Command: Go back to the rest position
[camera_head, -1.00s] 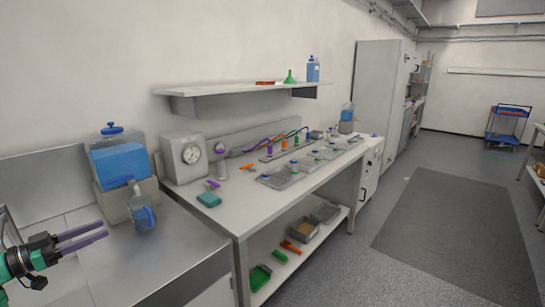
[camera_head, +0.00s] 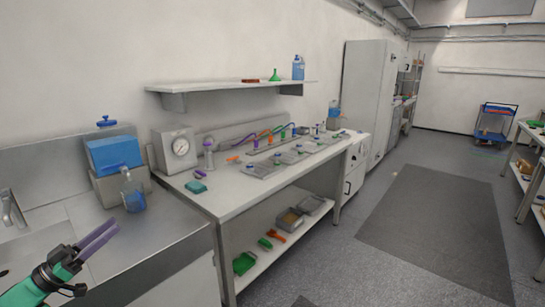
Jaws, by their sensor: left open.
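My left gripper (camera_head: 97,241) shows at the lower left in the head view. Its two purple fingers are apart with nothing between them. It is above the grey metal counter (camera_head: 150,245), in front of and below a clear jug (camera_head: 133,190) with blue liquid, and apart from it. My right gripper does not show.
A blue-filled tank (camera_head: 115,152) stands behind the jug, and a tap (camera_head: 10,208) is at the left. The white bench (camera_head: 235,198) holds a gauge box (camera_head: 176,150), several grey trays and coloured cables. A shelf (camera_head: 230,86) hangs above.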

